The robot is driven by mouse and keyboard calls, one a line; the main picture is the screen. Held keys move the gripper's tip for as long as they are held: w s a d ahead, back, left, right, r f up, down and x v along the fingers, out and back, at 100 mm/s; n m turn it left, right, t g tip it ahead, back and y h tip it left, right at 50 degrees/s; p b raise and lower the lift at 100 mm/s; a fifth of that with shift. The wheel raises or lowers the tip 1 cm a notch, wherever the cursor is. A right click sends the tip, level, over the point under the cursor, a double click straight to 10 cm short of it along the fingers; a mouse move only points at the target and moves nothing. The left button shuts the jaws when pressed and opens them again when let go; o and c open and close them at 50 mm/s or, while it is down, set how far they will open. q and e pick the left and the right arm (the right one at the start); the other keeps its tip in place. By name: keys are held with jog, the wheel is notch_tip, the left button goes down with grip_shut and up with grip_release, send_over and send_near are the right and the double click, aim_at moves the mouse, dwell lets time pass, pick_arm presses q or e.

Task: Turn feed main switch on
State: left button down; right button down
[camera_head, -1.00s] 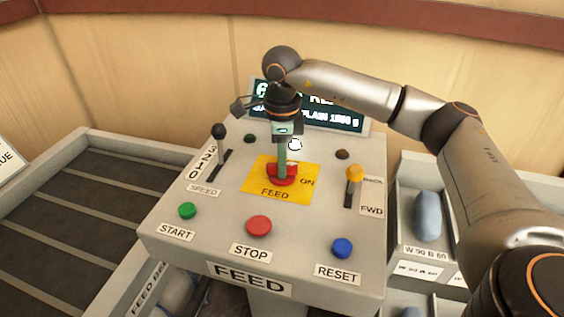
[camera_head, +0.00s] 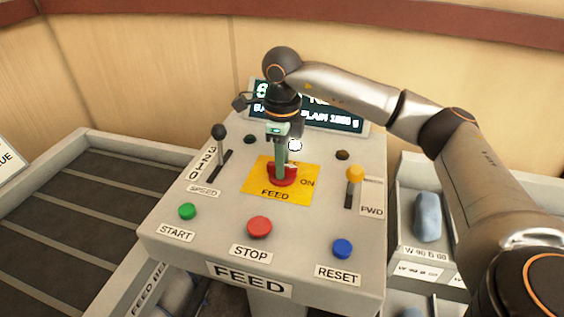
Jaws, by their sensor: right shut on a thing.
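The feed main switch (camera_head: 283,179) is a red rotary knob on a yellow plate (camera_head: 258,188) lettered FEED and ON, in the middle of the sloped grey panel (camera_head: 210,248). My right gripper (camera_head: 282,166) reaches down from above and is shut on the red knob, covering part of it. The knob's handle stands turned at a slant, and the ON lettering is to its right. I cannot tell whether it points exactly at ON. My left gripper is not in view.
Green START (camera_head: 187,211), red STOP (camera_head: 259,227) and blue RESET (camera_head: 343,248) buttons line the panel's front. A black-knobbed speed lever (camera_head: 219,132) stands left, a yellow-knobbed lever (camera_head: 355,174) right. A display (camera_head: 340,120) is behind my arm. A conveyor (camera_head: 75,210) lies left.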

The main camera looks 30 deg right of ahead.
jog(key=c, duration=0.8)
grip_release()
jog(key=shift+o, duration=0.2)
notch_tip(320, 180, up, 13)
jog(key=shift+f, duration=0.2)
